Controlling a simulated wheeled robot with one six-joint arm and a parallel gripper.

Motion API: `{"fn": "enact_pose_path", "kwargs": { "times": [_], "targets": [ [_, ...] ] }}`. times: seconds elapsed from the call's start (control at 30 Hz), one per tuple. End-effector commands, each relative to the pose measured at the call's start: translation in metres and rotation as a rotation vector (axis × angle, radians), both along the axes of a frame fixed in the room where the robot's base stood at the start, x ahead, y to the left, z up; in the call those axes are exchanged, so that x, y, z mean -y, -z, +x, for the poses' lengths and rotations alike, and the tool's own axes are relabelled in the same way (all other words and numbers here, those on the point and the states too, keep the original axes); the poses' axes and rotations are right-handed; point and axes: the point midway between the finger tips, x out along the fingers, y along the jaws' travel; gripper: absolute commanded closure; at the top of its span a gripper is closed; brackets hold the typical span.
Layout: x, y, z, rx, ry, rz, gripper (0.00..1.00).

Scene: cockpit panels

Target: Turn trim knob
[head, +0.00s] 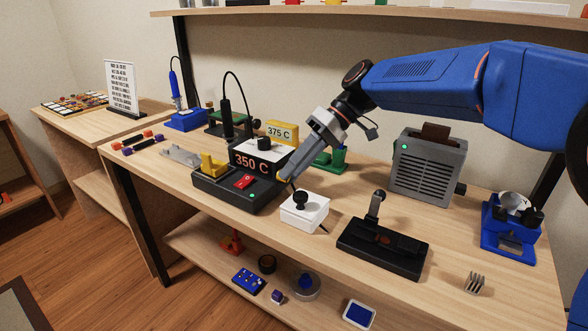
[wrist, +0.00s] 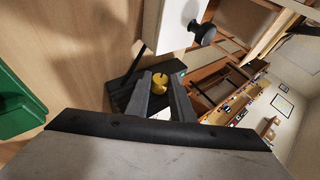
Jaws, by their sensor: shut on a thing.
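The trim knob (wrist: 159,83) is small, yellow and round, with a dark slot mark. In the wrist view it sits between the two fingertips of my gripper (wrist: 160,80), which is shut on it. In the head view my gripper (head: 287,172) reaches down from the upper right to the right side of the black station (head: 212,190). The station's display reads 350 C (head: 252,163). A yellow sign (head: 281,132) behind it reads 375 C. The fingers mostly hide the knob in the head view.
A white box with a black joystick (head: 303,212) stands close to the right of the station. A black base with a lever (head: 382,248), a grey toaster-like unit (head: 428,168) and a green object (head: 331,160) stand nearby. A red switch (head: 243,181) is on the station.

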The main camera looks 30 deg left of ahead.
Motion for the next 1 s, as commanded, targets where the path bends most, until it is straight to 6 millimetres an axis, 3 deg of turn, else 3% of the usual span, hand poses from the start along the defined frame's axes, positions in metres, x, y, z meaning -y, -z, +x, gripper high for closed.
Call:
{"fn": "enact_pose_path", "kwargs": {
  "times": [0.1, 0.13, 0.2, 0.63, 1.0],
  "targets": [
    [0.0, 0.0, 0.0, 0.001, 0.0, 0.0, 1.0],
    [0.0, 0.0, 0.0, 0.001, 0.0, 0.0, 0.77],
    [0.0, 0.0, 0.0, 0.001, 0.0, 0.0, 0.6],
    [0.003, -0.005, 0.004, 0.001, 0.0, 0.0, 0.6],
    [0.032, -0.05, 0.042, 0.002, 0.001, 0.001, 0.6]
  ]
}}
